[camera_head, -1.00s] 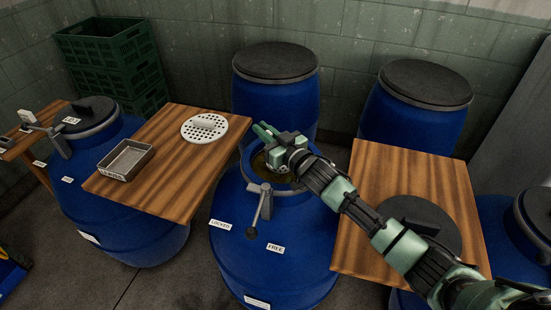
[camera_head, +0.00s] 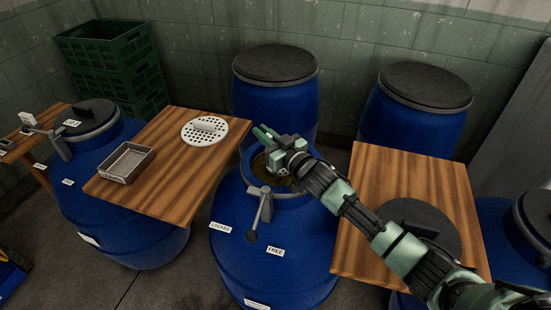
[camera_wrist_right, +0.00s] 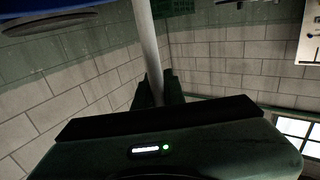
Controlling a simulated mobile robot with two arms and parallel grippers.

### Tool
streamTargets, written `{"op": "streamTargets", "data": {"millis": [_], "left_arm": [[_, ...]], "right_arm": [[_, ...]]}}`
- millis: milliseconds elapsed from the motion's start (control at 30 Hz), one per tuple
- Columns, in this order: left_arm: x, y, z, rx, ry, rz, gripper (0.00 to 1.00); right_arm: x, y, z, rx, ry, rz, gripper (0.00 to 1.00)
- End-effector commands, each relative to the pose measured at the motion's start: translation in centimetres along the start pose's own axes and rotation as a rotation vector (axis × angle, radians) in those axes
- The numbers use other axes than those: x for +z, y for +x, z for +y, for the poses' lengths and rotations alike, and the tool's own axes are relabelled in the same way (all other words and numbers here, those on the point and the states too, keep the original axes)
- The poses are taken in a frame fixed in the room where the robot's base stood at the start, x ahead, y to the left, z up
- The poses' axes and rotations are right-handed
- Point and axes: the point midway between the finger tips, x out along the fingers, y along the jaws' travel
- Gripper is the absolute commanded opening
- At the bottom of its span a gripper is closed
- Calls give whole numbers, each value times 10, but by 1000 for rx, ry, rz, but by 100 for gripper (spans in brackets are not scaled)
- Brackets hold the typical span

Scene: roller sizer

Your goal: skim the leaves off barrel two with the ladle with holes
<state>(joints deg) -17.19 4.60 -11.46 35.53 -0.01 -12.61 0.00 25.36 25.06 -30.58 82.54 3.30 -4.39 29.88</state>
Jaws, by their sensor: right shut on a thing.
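The open blue barrel (camera_head: 235,240) stands in the middle, with dark brownish liquid (camera_head: 259,164) visible inside its mouth. My right gripper (camera_head: 268,136) is over the far side of that mouth. It is shut on a pale rod, which shows as the ladle handle (camera_wrist_right: 147,45) in the right wrist view. The ladle's bowl is mostly hidden behind my gripper and the rim in the head view. Leaves cannot be made out at this size. A lever (camera_head: 262,212) with LOCKED and FREE labels sits on the barrel's front. My left gripper is not in view.
A wooden board (camera_head: 180,170) on the left bears a metal tray (camera_head: 126,162) and a white perforated disc (camera_head: 204,130). A right board (camera_head: 370,190) bears a dark round lid (camera_head: 415,215). Lidded barrels (camera_head: 275,95) (camera_head: 412,115) stand behind; green crates (camera_head: 110,60) are stacked back left.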

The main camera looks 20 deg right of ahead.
Motion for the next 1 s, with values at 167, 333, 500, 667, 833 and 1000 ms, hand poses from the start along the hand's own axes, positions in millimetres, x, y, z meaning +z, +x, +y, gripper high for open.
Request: {"op": "streamTargets", "data": {"millis": [167,333,500,667,833,1000], "left_arm": [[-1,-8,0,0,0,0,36],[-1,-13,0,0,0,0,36],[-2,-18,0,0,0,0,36],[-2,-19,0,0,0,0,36],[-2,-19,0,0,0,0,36],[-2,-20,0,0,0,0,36]], "right_arm": [[-2,-10,0,0,0,0,0],[-2,-18,0,0,1,0,0],[-2,-26,0,-1,0,1,0],[-1,-31,0,0,0,0,0],[0,-31,0,0,-1,1,0],[-1,-31,0,0,0,1,0]]}}
